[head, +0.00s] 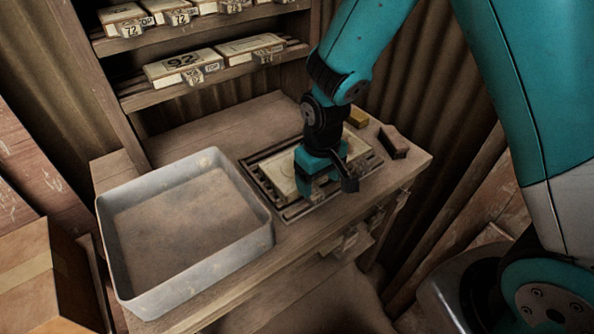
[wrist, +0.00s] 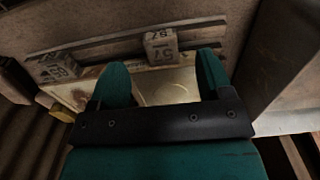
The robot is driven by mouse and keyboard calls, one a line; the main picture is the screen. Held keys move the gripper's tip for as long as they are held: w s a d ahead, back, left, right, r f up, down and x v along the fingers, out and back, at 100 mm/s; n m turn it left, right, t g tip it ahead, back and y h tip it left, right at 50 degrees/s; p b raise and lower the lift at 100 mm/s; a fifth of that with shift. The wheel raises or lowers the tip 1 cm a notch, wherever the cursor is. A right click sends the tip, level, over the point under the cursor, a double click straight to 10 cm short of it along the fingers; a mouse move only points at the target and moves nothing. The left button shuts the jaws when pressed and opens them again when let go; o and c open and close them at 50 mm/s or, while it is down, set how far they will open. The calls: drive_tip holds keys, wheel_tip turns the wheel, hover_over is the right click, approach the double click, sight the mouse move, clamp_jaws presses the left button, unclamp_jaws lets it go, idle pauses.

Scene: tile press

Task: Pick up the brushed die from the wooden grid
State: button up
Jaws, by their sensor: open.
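The die (head: 277,178) is a flat, cream plate lying on the wooden grid (head: 292,211) on the bench. In the wrist view the die (wrist: 168,90) shows a faint round marking, and a block numbered 57 (wrist: 160,47) stands at its edge. A second numbered block (wrist: 58,67) shows to the left. My gripper (head: 328,187) is over the die in the head view and covers part of it. In the wrist view its two fingers (wrist: 162,75) are apart, on either side of the numbered block's line, with nothing held. Whether the fingers touch the die cannot be told.
A grey metal tray (head: 200,275), empty apart from grime, stands left of the grid. A shelf at the back holds several numbered dies, one marked 92 (head: 183,65).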

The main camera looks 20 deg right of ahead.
sight(316, 193)
wheel_tip(316, 193, down, 5)
drive_tip(key=shift+w+f+p, duration=0.1)
drive_tip(key=shift+w+p, duration=0.05)
drive_tip(key=shift+p, duration=0.3)
drive_tip(key=shift+c, duration=0.4)
drive_tip(key=c, duration=1.1)
clamp_jaws()
